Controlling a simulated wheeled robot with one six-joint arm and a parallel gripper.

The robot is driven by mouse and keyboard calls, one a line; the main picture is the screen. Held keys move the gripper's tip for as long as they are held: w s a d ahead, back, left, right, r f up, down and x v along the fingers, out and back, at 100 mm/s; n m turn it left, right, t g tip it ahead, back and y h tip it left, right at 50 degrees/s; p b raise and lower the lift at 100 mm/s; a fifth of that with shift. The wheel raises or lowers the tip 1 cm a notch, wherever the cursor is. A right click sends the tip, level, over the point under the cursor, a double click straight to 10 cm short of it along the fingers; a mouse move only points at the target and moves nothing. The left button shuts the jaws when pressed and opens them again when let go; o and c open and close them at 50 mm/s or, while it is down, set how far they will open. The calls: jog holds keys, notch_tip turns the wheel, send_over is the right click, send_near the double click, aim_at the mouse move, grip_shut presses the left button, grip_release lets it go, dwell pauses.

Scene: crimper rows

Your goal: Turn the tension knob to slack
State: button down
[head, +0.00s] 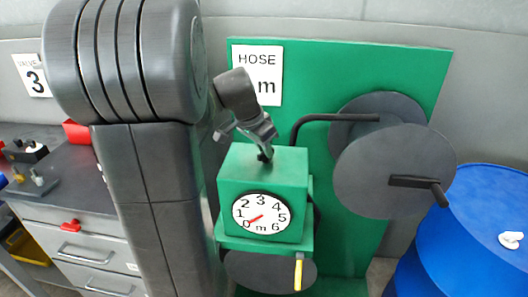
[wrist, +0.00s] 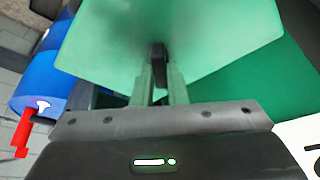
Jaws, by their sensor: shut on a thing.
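A green box (head: 262,165) stands on a green panel, with a round white dial (head: 261,212) on its front. The dial's red needle points low left, near 0. A small black knob (head: 265,157) is on top of the box; it also shows in the wrist view (wrist: 158,52) as a dark bar. My gripper (head: 264,146) comes down from above and is shut on this knob, with one finger on each side in the wrist view (wrist: 160,78). The fingers partly cover the knob. I see no slack marking, so its setting cannot be read.
A dark reel with a crank handle (head: 415,183) is right of the box, and a bent black pipe (head: 330,118) runs behind. A yellow handle (head: 298,274) hangs below. A blue drum (head: 480,230) stands right; a grey drawer bench (head: 80,240) is left. My arm hides part of the left.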

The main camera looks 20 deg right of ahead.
jog(key=n+t, duration=0.1)
jog(key=n, duration=0.2)
jog(key=n+t+y+p, duration=0.1)
jog(key=n, duration=0.2)
jog(key=shift+s+d+r, duration=0.15)
jog(key=shift+s, duration=0.05)
jog(key=n, duration=0.2)
jog(key=n+y+p, duration=0.1)
jog(key=n, duration=0.1)
jog(key=shift+d+t+y, duration=0.1)
jog(key=shift+t+y, duration=0.2)
jog(key=shift+t, duration=0.1)
jog(key=n+y, duration=0.1)
jog(key=n, duration=0.1)
jog(key=shift+n, duration=0.4)
jog(key=n, duration=0.2)
jog(key=n+y, duration=0.1)
jog(key=shift+d+n+y+b, duration=0.15)
jog(key=shift+n+y+b, duration=0.15)
jog(key=shift+n+b, duration=0.1)
jog(key=n+y, duration=0.1)
jog(key=n, duration=0.2)
jog(key=shift+n, duration=0.3)
jog(key=n+g+y, duration=0.1)
jog(key=n, duration=0.2)
jog(key=n+y, duration=0.1)
jog(key=n, duration=0.2)
jog(key=shift+w+d+g+b, duration=0.1)
jog(key=shift+d+g+b, duration=0.05)
jog(key=shift+g+b, duration=0.2)
